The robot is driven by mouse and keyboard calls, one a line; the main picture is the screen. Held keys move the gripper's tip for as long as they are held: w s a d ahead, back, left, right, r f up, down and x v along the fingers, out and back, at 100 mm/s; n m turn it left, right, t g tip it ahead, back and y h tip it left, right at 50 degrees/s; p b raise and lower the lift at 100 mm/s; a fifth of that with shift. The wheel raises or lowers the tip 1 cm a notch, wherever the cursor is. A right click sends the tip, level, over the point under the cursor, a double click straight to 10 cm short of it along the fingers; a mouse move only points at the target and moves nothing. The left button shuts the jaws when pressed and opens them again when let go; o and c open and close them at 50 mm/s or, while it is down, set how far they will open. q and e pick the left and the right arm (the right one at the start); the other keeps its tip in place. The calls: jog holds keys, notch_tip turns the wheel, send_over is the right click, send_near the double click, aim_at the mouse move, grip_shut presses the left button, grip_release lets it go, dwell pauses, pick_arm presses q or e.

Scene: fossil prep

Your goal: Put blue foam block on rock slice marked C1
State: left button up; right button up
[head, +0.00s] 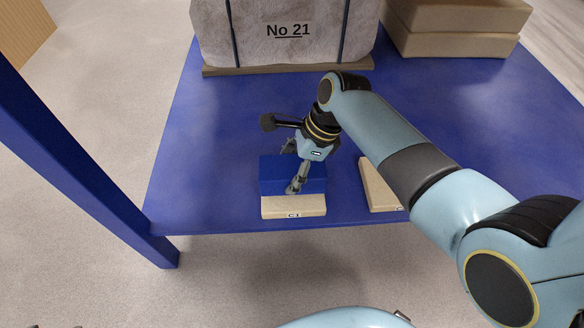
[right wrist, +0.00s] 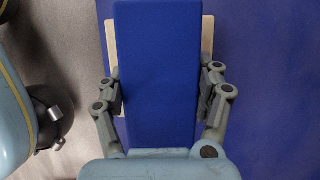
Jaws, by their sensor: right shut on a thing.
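The blue foam block (head: 272,177) is between the fingers of my right gripper (head: 294,169). The rock slice marked C1 (head: 293,207) is a pale slab at the table's front edge, its label on the front face. The block is over the slice and hides most of its top; I cannot tell whether they touch. In the right wrist view the block (right wrist: 157,70) runs up the middle, with a finger of the gripper (right wrist: 161,90) on each side. Pale edges of the slice (right wrist: 207,45) show beyond both its sides. My left gripper is not in view.
Another pale slab (head: 378,187) lies to the right on the blue table (head: 200,130), partly hidden by my right arm. A large jacketed block marked No 21 (head: 285,35) stands at the back. Pale stacked slabs (head: 460,45) are at back right. The table's left part is clear.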

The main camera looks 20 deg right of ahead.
jog(key=shift+f, duration=0.5)
jog(key=o, duration=1.2)
